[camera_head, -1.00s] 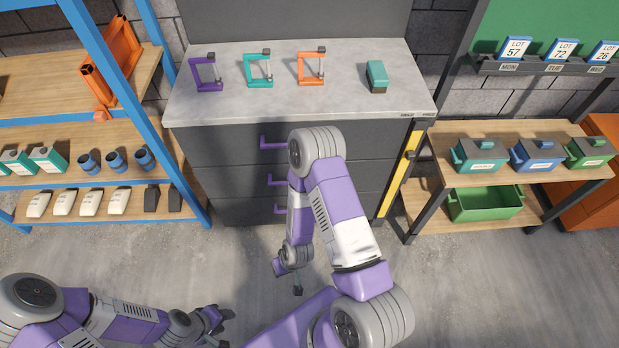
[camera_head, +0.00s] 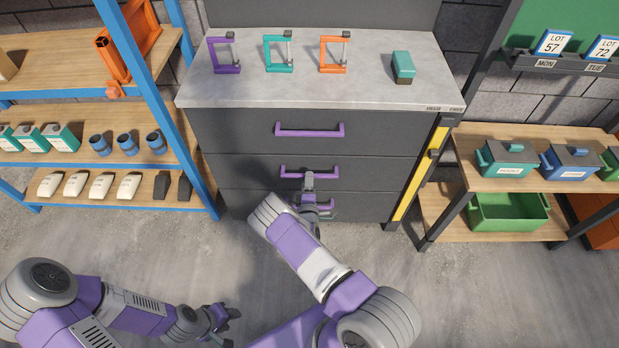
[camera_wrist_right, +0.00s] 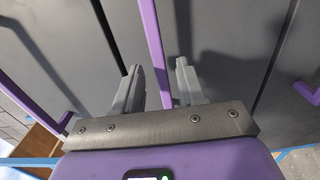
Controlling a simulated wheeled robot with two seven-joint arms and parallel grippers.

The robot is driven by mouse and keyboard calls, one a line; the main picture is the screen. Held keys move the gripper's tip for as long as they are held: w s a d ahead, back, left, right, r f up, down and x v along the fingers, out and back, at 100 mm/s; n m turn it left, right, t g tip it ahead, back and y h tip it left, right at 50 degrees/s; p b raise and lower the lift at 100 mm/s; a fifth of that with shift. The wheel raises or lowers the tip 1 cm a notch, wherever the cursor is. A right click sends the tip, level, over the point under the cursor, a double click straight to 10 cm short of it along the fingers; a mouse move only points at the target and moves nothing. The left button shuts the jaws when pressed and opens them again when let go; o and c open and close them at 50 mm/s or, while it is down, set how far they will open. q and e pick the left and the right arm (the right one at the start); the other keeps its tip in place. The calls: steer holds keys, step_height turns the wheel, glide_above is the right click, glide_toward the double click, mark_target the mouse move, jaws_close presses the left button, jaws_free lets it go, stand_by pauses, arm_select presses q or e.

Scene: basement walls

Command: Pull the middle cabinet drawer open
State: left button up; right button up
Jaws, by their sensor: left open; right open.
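The dark grey cabinet (camera_head: 222,135) stands ahead with three stacked drawers, all looking shut. The middle drawer (camera_head: 240,168) has a purple bar handle (camera_head: 329,172). My right gripper (camera_head: 309,178) is at this handle in the head view and hides part of it. In the right wrist view, the handle bar (camera_wrist_right: 153,40) runs between the two spread fingers of the gripper (camera_wrist_right: 160,75). The fingers are apart, and I cannot tell whether either touches the bar. My left gripper (camera_head: 224,320) is open and empty, low over the floor at the left.
The top drawer's handle (camera_head: 310,130) is clear above; the bottom one (camera_head: 326,207) is partly hidden by my arm. Clamps and a teal block (camera_head: 403,66) stand on the worktop (camera_head: 320,90). Shelving flanks the cabinet: blue-framed (camera_head: 190,120) left, wooden (camera_head: 440,225) right. The floor in front is free.

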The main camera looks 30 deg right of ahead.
steer(key=shift+b+x, duration=0.35)
steer(key=shift+x, duration=1.15)
jaws_close()
